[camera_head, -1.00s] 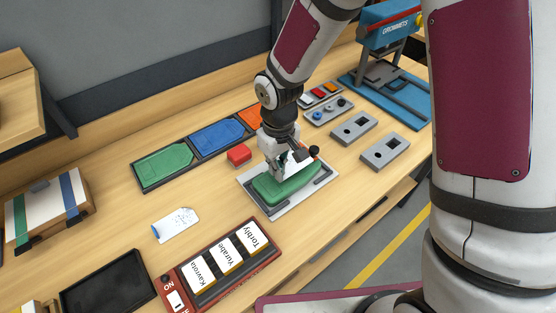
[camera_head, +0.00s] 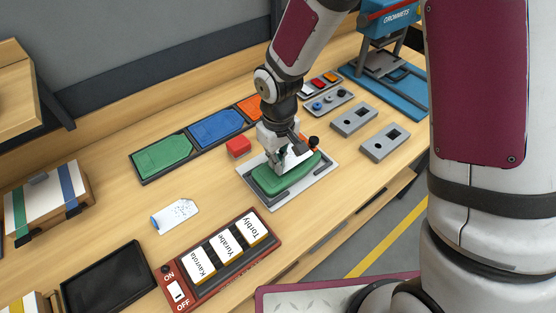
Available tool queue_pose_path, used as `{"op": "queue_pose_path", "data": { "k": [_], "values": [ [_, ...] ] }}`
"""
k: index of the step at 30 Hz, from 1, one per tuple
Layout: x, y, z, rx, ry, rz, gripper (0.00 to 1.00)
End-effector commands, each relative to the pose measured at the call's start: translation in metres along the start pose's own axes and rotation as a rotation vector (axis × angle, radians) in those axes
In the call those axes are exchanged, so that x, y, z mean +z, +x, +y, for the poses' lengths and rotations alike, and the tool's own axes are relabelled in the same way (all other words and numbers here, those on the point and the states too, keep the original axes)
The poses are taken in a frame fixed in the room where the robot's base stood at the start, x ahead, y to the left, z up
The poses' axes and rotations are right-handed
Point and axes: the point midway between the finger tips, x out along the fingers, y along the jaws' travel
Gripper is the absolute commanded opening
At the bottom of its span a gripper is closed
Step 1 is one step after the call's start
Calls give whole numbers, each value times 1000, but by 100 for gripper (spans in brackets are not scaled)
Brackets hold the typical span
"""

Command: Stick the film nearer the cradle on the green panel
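A green panel (camera_head: 268,183) lies in a light grey cradle (camera_head: 249,170) with dark edge pieces and a black knob (camera_head: 314,140). My gripper (camera_head: 281,166) is low over the panel, at its upper left part. A white film (camera_head: 297,158) shows at the fingers, tilted over the panel. The fingers look closed on its left end, which they hide. I cannot tell how much of the film touches the panel. Another clear-white film (camera_head: 177,216) with a blue end lies flat on the table, left of the cradle.
A red block (camera_head: 238,147) stands just behind the cradle. A dark tray (camera_head: 147,182) holds green, blue and orange plates. A red label box (camera_head: 213,287) is in front. Grey fixtures (camera_head: 384,144) and a blue press (camera_head: 402,91) stand to the right.

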Motion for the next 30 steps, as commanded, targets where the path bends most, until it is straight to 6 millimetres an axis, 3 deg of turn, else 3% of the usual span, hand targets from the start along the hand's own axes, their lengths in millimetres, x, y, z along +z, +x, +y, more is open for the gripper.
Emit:
{"op": "queue_pose_path", "data": {
  "k": [30],
  "values": [
    [0,18,0,0,0,-1,0]
  ]
}}
